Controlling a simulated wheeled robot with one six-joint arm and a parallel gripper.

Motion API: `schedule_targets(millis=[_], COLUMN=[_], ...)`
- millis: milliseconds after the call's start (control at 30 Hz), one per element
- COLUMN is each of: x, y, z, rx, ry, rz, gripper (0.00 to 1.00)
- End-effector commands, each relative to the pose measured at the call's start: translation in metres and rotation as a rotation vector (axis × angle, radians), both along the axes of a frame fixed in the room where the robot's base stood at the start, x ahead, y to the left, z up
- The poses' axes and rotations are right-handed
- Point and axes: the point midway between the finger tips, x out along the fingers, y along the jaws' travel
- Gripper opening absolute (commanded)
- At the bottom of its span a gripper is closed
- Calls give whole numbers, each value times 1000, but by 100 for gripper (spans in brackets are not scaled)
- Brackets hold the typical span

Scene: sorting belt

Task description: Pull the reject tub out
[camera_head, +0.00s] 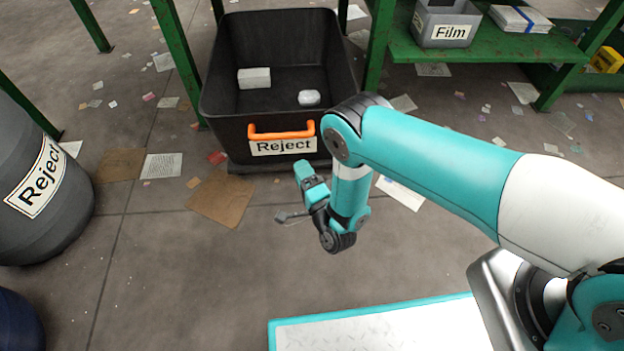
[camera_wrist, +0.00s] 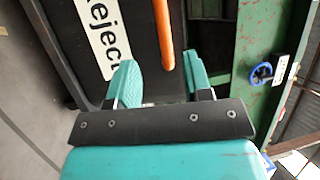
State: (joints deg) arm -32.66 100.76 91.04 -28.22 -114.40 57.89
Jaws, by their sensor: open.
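The reject tub (camera_head: 222,112) is a black bin on the floor under the green frame, with a white "Reject" label (camera_head: 283,146) and an orange handle (camera_head: 281,132) on its front. My gripper (camera_head: 303,167) is low in front of the tub, just right of and below the handle in the head view. In the wrist view my gripper (camera_wrist: 160,64) is open and empty. The orange handle (camera_wrist: 163,30) runs up the picture between the two teal fingers, with its lower end near the fingertips. I cannot tell the remaining distance, and no contact shows.
A white block (camera_head: 254,78) and a white rounded item (camera_head: 309,97) lie in the tub. A grey barrel (camera_head: 70,215), also labelled "Reject", stands at left. Green posts (camera_head: 180,60) flank the tub. Cardboard (camera_head: 222,198) and paper litter the floor before it, otherwise clear.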

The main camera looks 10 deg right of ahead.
Motion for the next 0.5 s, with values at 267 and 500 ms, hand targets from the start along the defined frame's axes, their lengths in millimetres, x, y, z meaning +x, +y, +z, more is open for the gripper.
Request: schedule_targets(millis=[267,500], x=[-15,-36], y=[-6,-14], z=[7,0], rx=[2,0], ry=[-2,-1], rz=[-1,0], gripper=[46,46])
